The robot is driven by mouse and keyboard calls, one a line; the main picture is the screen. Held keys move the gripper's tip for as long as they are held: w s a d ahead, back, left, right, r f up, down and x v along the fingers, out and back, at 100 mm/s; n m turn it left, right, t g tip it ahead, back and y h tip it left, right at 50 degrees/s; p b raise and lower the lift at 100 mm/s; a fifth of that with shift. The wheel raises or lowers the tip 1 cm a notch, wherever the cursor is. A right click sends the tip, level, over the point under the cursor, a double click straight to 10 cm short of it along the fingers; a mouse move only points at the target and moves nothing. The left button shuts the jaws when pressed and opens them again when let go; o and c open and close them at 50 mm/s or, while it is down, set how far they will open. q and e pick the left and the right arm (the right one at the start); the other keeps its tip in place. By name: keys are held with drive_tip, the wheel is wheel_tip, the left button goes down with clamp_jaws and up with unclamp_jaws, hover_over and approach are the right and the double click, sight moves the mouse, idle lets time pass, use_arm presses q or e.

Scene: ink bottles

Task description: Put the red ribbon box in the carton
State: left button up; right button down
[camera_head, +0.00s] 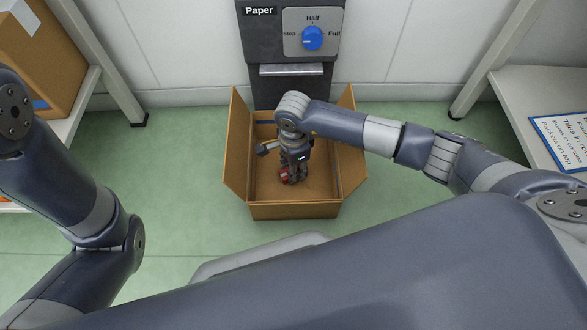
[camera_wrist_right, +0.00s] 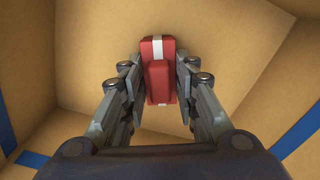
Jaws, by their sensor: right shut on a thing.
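The carton (camera_head: 295,210) stands open on the floor with its flaps spread. My right arm reaches down into it, and my right gripper (camera_head: 291,178) is inside the carton. In the right wrist view my right gripper (camera_wrist_right: 159,80) is shut on the red ribbon box (camera_wrist_right: 158,50), which is red with a white band. The carton's brown inside (camera_wrist_right: 80,60) surrounds the box in that view. In the head view only a little red of the box (camera_head: 286,178) shows below the fingers. I cannot tell whether the box touches the carton floor. My left gripper is not in view.
A dark paper dispenser (camera_head: 275,60) with a blue knob (camera_head: 312,38) stands right behind the carton. A shelf with a cardboard box (camera_head: 45,55) is at the left. A shelf with a sign (camera_head: 568,140) is at the right. Green floor (camera_head: 180,160) is clear around the carton.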

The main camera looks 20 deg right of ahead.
drive_tip(key=shift+r, duration=0.1)
drive_tip(key=shift+f, duration=0.2)
drive_tip(key=c, duration=1.2)
unclamp_jaws()
drive_tip(key=shift+c, duration=0.2)
drive_tip(key=shift+r, duration=0.1)
drive_tip(key=shift+r, duration=0.1)
wheel_tip(320, 180, up, 12)
drive_tip(key=p, duration=0.8)
drive_tip(key=shift+p, duration=0.4)
